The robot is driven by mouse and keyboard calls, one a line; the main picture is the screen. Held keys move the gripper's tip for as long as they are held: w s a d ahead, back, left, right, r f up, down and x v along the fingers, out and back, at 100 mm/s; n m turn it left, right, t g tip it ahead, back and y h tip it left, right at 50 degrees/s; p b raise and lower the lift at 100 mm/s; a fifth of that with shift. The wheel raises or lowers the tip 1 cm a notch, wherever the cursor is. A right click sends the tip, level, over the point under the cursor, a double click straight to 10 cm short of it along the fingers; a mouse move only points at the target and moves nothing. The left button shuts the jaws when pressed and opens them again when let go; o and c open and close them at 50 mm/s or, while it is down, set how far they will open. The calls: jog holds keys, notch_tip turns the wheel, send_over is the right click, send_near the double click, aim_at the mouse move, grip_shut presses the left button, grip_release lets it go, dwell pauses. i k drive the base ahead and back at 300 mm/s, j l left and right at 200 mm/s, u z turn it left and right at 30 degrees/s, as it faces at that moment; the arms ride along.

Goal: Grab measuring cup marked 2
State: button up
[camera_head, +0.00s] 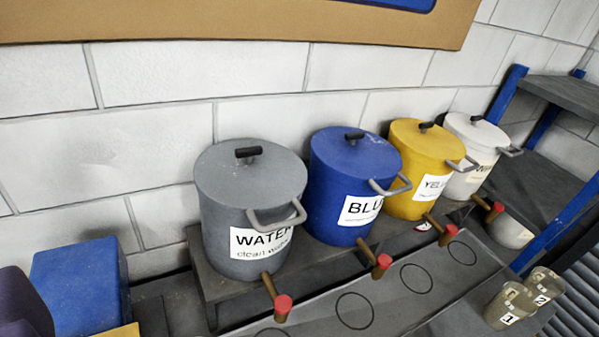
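The measuring cup marked 2 (545,282) stands at the lower right of the view. It is a small, clear, greyish cup with a white label low on its front. The cup marked 1 (510,300) stands close beside it, to the left and a little nearer, and its label also shows. I cannot tell whether the two cups touch. My gripper is not in view.
Four lidded pots stand on a dark shelf along the white block wall: grey WATER (225,195), blue (335,185), yellow (412,160) and white (470,145). Red-tipped taps stick out in front. A blue-framed rack (545,175) stands right. A blue block (80,285) is lower left.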

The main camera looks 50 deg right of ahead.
aim_at(536, 291)
jog(key=z, duration=2.75)
jog(key=i+l+u, duration=0.1)
jog(key=u, duration=0.3)
jog(key=i+l+u, duration=0.15)
jog(key=u, duration=0.2)
jog(key=i+l+u, duration=0.1)
jog(key=u, duration=0.3)
jog(key=i+l+u, duration=0.1)
jog(key=l, duration=0.3)
jog(key=i+l, duration=0.2)
jog(key=l, duration=0.2)
jog(key=i+l+u, duration=0.15)
jog(key=l, duration=0.25)
jog(key=i+l, duration=0.15)
jog(key=l, duration=0.3)
jog(key=i+l+u, duration=0.15)
jog(key=l, duration=0.25)
jog(key=l+u, duration=0.1)
jog(key=l, duration=0.35)
jog(key=i, duration=0.05)
